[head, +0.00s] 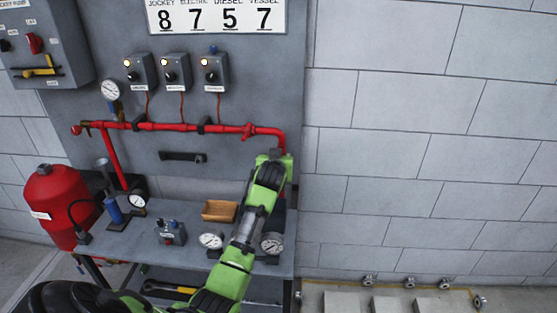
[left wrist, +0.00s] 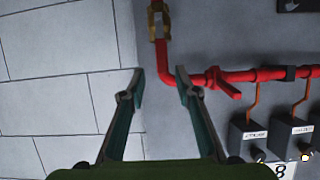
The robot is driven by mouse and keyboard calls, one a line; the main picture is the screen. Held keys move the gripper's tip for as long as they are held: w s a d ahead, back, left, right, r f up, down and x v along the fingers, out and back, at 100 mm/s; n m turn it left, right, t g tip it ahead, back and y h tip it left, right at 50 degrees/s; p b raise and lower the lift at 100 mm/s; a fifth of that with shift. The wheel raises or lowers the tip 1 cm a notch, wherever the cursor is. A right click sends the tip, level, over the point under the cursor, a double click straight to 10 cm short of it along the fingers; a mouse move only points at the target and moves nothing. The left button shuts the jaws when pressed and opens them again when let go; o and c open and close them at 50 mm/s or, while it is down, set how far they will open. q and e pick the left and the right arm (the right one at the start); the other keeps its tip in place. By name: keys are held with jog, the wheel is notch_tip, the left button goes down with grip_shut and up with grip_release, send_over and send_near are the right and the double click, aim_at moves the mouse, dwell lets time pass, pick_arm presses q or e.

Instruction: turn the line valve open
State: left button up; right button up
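A red pipe (head: 190,127) runs along the grey panel and bends down at its right end. A red valve handle (head: 248,131) sits on it just left of that bend; it also shows in the left wrist view (left wrist: 224,83), which is upside down. I cannot tell whether this is the line valve. A brass-coloured fitting (left wrist: 160,22) is on the pipe's downward part. My left gripper (head: 283,156) is at the bend. In the wrist view its two fingers (left wrist: 160,82) are spread and empty, one finger overlapping the pipe near the bend. My right gripper is out of view.
Three switch boxes (head: 172,72) sit above the pipe, with a gauge (head: 111,90) to the left. A bench (head: 190,234) below holds gauges, a wooden tray (head: 219,209) and a blue pump (head: 113,210). A red tank (head: 62,200) stands left. The block wall right is clear.

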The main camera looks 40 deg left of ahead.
pick_arm(q)
jog(key=shift+v, duration=0.9)
